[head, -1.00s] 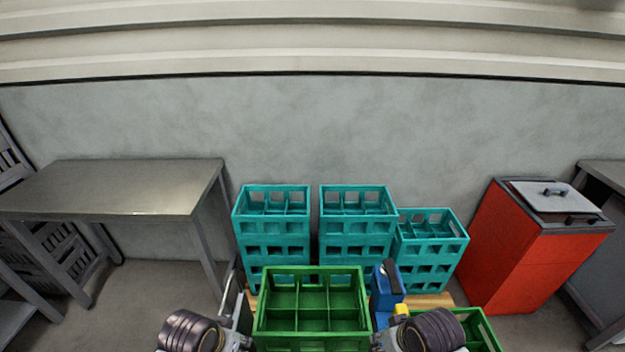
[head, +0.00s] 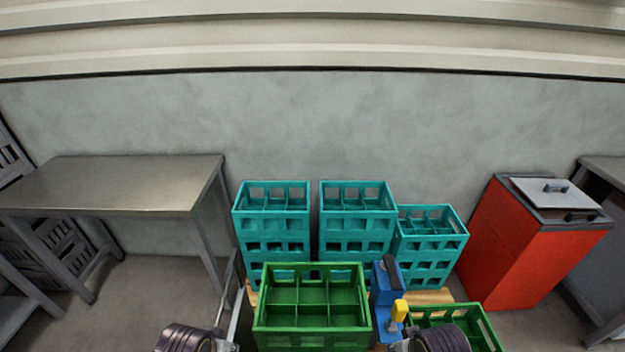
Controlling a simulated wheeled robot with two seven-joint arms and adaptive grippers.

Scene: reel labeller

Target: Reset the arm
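My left arm comes in at the bottom edge, left of the green crate (head: 312,341); only a dark rounded link and some grey metal show. My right arm comes in at the bottom edge, right of that crate and in front of a second green crate (head: 487,326). The fingertips of both grippers are out of the picture or hidden, so I cannot see their state. A blue device (head: 386,284) with a dark top and a yellow part (head: 400,310) stands between the two green crates.
Stacked teal crates (head: 272,227) stand behind the green crate, with more teal crates (head: 357,228) and a lower stack (head: 430,247) to the right. A metal table (head: 120,185) is at left. A red bin (head: 520,245) with a grey lid is at right.

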